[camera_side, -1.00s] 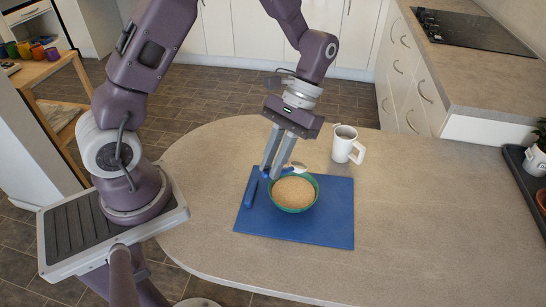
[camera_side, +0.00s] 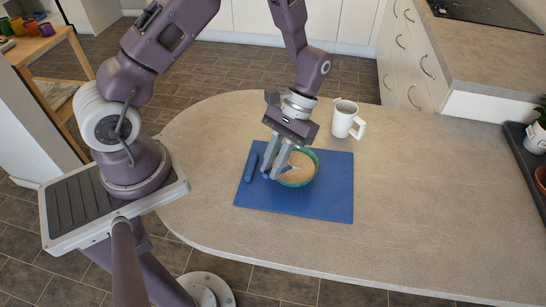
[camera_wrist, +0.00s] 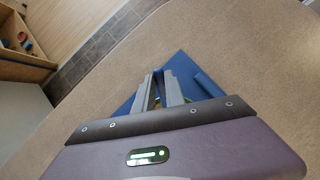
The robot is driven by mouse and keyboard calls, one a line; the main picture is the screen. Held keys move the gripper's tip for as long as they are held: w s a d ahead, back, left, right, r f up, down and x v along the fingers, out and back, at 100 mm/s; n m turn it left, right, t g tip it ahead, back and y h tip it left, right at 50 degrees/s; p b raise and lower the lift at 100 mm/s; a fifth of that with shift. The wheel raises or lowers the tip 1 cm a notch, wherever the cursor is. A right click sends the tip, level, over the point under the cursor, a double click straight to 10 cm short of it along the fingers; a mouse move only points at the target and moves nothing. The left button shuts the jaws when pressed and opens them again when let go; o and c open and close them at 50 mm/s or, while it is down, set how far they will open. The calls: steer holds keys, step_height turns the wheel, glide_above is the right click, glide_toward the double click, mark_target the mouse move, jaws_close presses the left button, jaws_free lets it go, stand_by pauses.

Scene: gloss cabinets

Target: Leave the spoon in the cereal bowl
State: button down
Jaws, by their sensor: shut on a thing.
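The green bowl (camera_side: 316,172), filled with tan cereal, stands on a blue board (camera_side: 325,200). My gripper (camera_side: 272,176) points down at the bowl's left side and is shut on the spoon. The spoon's blue handle (camera_side: 265,175) shows at the fingertips; its pale head (camera_side: 294,168) appears to be over the cereal, partly hidden by the fingers. I cannot tell whether it touches the cereal. In the wrist view my fingers (camera_wrist: 158,78) reach over the board (camera_wrist: 180,65), and the bowl and spoon are mostly hidden.
A blue bar-shaped thing (camera_side: 250,166) lies on the board's left part. A white mug (camera_side: 346,120) stands behind the board on the counter (camera_side: 420,200). The counter is clear to the right, up to a dark tray (camera_side: 522,160) at the edge.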

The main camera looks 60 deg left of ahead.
mark_target(284, 168)
steer(key=c, duration=1.3)
jaws_free()
steer(key=v, duration=0.7)
